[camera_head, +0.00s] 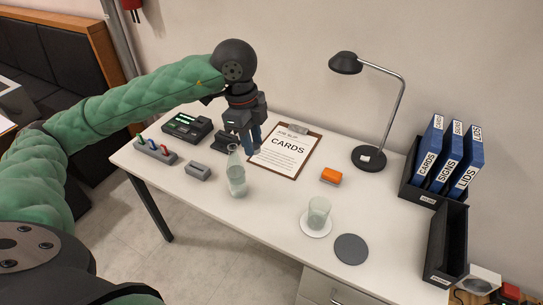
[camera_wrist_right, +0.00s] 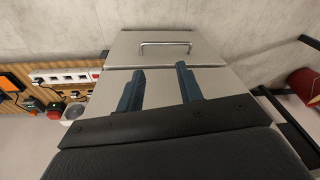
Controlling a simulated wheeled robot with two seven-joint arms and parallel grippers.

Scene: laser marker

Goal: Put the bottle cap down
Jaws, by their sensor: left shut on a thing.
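My left gripper (camera_head: 250,148) points down above the table, just behind and right of the glass bottle (camera_head: 236,182), by the left edge of the clipboard. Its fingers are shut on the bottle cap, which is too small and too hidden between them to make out. The bottle stands upright on the white table (camera_head: 275,205), and its neck reaches up close to the gripper. My right gripper (camera_wrist_right: 160,72) shows in the right wrist view with its fingers apart and nothing between them, in front of a drawer front with a handle (camera_wrist_right: 165,46).
The clipboard (camera_head: 286,158) marked CARDS lies beside the left gripper. An orange block (camera_head: 330,176), a glass (camera_head: 319,209) on a white coaster, a dark round mat (camera_head: 351,249), a lamp (camera_head: 368,158) and a small grey block (camera_head: 197,171) stand around. The front middle is clear.

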